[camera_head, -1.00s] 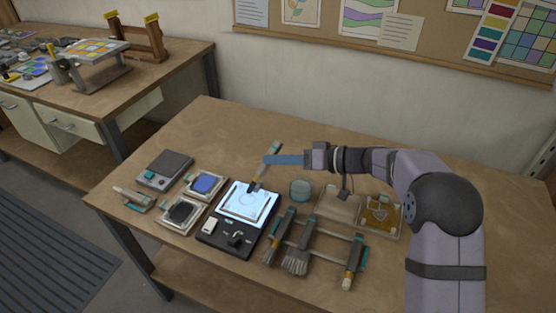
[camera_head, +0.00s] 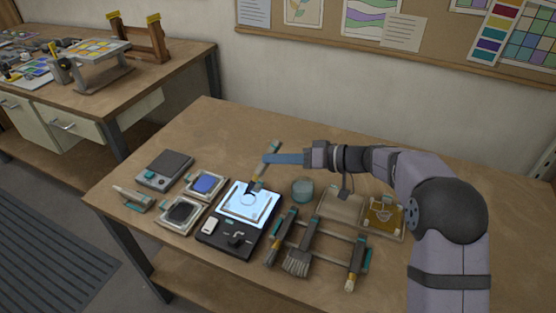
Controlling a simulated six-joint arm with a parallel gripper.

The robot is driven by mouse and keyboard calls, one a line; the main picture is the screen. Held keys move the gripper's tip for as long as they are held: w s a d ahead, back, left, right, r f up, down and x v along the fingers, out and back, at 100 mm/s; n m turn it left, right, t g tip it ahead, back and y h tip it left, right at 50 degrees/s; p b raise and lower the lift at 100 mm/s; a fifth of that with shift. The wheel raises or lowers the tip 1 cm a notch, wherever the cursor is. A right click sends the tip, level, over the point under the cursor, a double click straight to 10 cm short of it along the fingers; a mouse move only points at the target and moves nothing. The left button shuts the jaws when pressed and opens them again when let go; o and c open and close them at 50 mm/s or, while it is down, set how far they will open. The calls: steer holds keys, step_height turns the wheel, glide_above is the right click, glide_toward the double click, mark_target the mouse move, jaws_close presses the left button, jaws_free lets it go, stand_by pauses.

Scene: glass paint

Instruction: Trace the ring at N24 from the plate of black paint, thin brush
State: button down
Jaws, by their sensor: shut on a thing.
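My gripper (camera_head: 271,160) is shut on a slim brush (camera_head: 261,173) with a teal end and a yellowish ferrule. The brush is tilted, its dark tip down at the back edge of the glowing light box (camera_head: 228,240). I cannot tell whether the tip touches the glass. A lit glass pane (camera_head: 233,209) lies on the box, with a round ring (camera_head: 248,199) showing in its upper part near the tip. The label N24 is too small to read. The plate of black paint (camera_head: 183,213) lies left of the light box.
A plate of blue paint (camera_head: 206,184) lies behind the black one. A grey scale (camera_head: 166,166) stands at the left. A glass jar (camera_head: 302,190), a rack (camera_head: 318,231) with several brushes and an amber tray (camera_head: 383,216) are at the right. The table behind is clear.

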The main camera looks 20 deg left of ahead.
mark_target(268, 165)
steer(key=shift+s+a+r+b, duration=0.1)
steer(key=shift+s+a+b, duration=0.25)
steer(key=shift+b, duration=0.75)
steer(key=shift+s+a+b, duration=0.3)
steer(key=shift+s+b, duration=0.05)
steer(key=shift+b, duration=1.15)
steer(key=shift+s+b, duration=0.3)
steer(key=shift+b, duration=0.45)
steer(key=shift+s+d+b, duration=0.1)
steer(key=shift+s+b, duration=0.4)
steer(key=shift+b, duration=1)
steer(key=shift+s+d+b, duration=0.3)
steer(key=shift+s+b, duration=0.05)
steer(key=shift+b, duration=0.85)
steer(key=shift+s+d+b, duration=0.2)
steer(key=shift+d+b, duration=0.4)
steer(key=shift+b, duration=0.65)
steer(key=shift+w+d+b, duration=0.15)
steer(key=shift+d+b, duration=0.35)
steer(key=shift+b, duration=0.25)
steer(key=shift+w+d, duration=0.1)
steer(key=shift+w+d+b, duration=0.15)
steer(key=shift+b, duration=0.15)
